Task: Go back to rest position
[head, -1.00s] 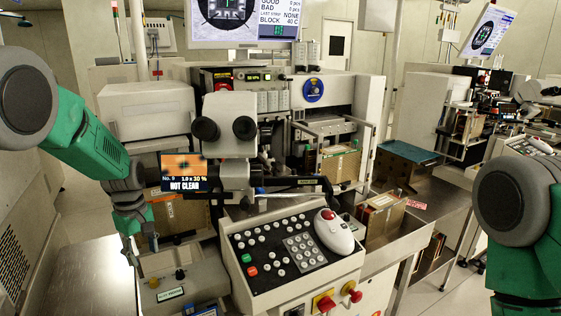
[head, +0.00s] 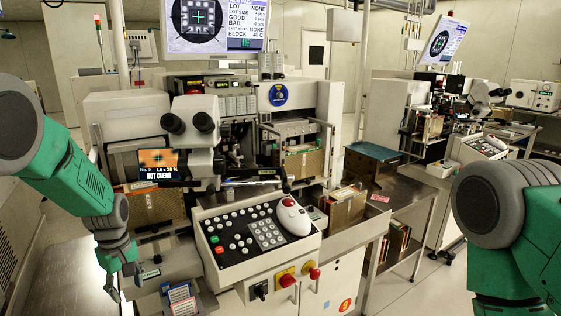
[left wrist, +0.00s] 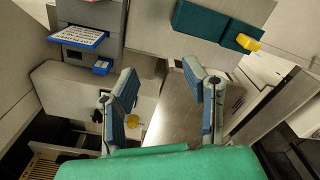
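My left gripper (head: 112,290) hangs at the lower left in the head view, at the left end of a grey control box (head: 170,263). Nothing shows between its fingers. In the left wrist view the two blue-grey fingers (left wrist: 163,85) stand wide apart, with bare metal surface behind them. My right arm (head: 500,215) shows at the right edge of the head view, but its gripper is out of the picture. The wire bonder's microscope (head: 190,122) and its sloped keypad panel (head: 232,262) stand just right of my left arm.
A small screen (head: 158,164) stands near my left arm. Open floor (head: 400,295) lies between the bench and my right arm.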

